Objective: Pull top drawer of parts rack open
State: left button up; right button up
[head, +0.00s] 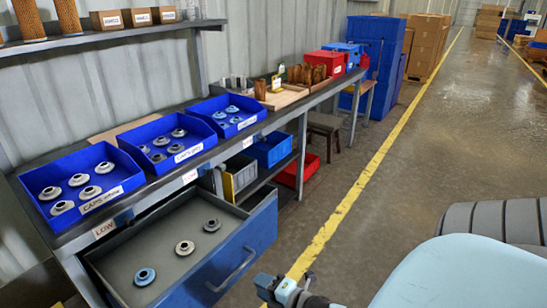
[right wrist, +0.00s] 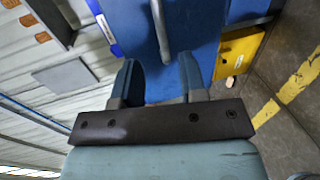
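The top drawer (head: 262,232) of the parts rack stands pulled out below the bench top, with its grey floor exposed. Two pale caps and a blue cap (head: 145,276) lie inside. Its blue front carries a bar handle (head: 232,272), which also shows in the right wrist view (right wrist: 160,28). My right gripper (head: 286,284) is in front of the drawer, to the right of the handle. In the right wrist view its fingers (right wrist: 159,66) are spread, with the handle ahead in line with the gap; nothing is held. My left gripper is out of view.
Blue bins of caps (head: 118,192) line the bench top. A blue bin (head: 272,150) and a yellow-fronted bin (head: 240,178) sit on the lower shelf, with a red bin (head: 297,172) near the floor. The aisle floor (head: 400,165) right of the yellow line is open.

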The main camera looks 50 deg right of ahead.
jog(key=shift+v, duration=1.75)
